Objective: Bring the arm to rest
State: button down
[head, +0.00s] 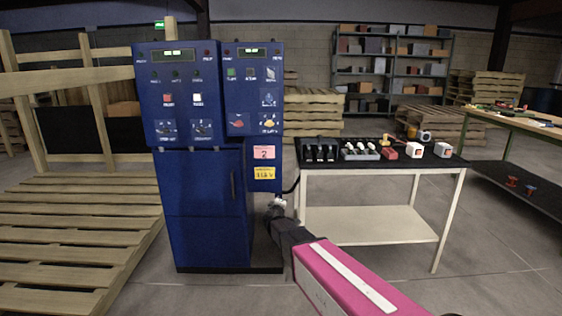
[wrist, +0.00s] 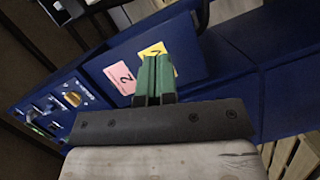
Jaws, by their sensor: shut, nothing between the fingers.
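My gripper (wrist: 155,78) shows in the wrist view as two green fingers side by side, shut with nothing between them. It points toward the blue cabinet (wrist: 210,55), in front of its pink label (wrist: 122,77) and yellow label (wrist: 157,50), and covers part of the yellow one. I cannot tell whether the fingertips touch the cabinet. In the head view, my arm with its pink link reaches from the bottom right toward the right side of the blue cabinet (head: 205,215). The fingers are too small to make out there.
A black-topped table (head: 310,166) with small devices and white boxes (head: 443,150) stands right of the cabinet. Wooden pallets (head: 75,230) lie at left. Shelves (head: 390,65) and more pallets are behind. The floor in front is clear.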

jog(key=s+d+f+m+g+h, duration=0.25)
jog(key=s+d+m+g, duration=0.25)
jog(key=s+d, duration=0.4)
jog(key=s+d+f+m+g+h, duration=0.1)
jog(key=s+d+f+m+g, duration=0.3)
jog(key=s+d, duration=0.5)
jog(key=s+d+f+m+g+y, duration=0.1)
jog(key=s+g+y, duration=0.2)
jog(key=s, duration=0.4)
jog(key=s+d+f+m+g+y, duration=0.1)
jog(key=s+g+y, duration=0.3)
jog(key=s, duration=0.4)
jog(key=shift+f+m, duration=0.6)
jog(key=shift+m, duration=0.2)
jog(key=shift+s+d, duration=0.1)
